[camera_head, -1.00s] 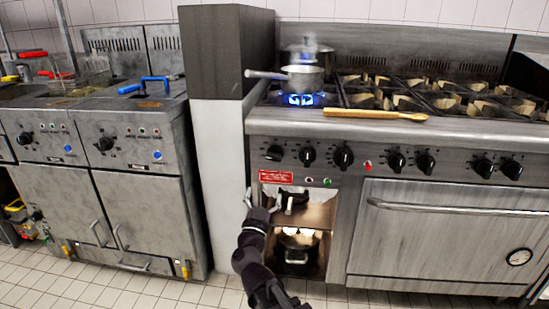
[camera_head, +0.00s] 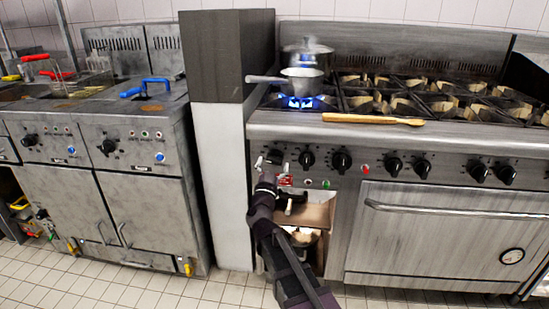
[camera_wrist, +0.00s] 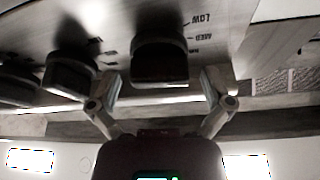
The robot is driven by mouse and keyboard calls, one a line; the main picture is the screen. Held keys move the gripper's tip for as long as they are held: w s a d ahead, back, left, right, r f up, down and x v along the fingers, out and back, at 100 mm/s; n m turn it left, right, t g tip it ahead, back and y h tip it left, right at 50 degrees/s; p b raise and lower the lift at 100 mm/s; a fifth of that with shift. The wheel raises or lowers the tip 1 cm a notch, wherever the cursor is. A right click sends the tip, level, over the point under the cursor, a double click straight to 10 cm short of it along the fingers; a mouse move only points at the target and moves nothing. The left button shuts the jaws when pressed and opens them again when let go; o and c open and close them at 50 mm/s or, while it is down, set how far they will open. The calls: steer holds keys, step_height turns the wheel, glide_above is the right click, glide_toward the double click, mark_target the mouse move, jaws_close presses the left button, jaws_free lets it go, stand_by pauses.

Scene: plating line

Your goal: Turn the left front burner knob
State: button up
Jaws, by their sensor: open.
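The leftmost black burner knob (camera_head: 276,156) is on the range's front panel, partly hidden by my gripper (camera_head: 271,168) in the head view. My gripper is open right in front of it. In the wrist view, the knob (camera_wrist: 160,62) sits between and just ahead of the two spread fingers of my gripper (camera_wrist: 160,84). Inverted "LOW" and "MED" marks show beside it. I cannot tell whether a finger touches the knob. Blue flames (camera_head: 300,102) burn on the left front burner, under a saucepan (camera_head: 302,80).
More knobs (camera_head: 341,161) line the panel to the right. A wooden spoon (camera_head: 372,119) lies along the range's front edge. A lidded pot (camera_head: 307,54) stands at the back. Below is an open compartment (camera_head: 316,214). A pale side wall (camera_head: 222,180) and fryers (camera_head: 140,150) are left.

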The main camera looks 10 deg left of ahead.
steer(key=shift+w+r, duration=0.2)
steer(key=shift+w, duration=0.3)
steer(key=shift+c, duration=0.2)
steer(key=c, duration=1)
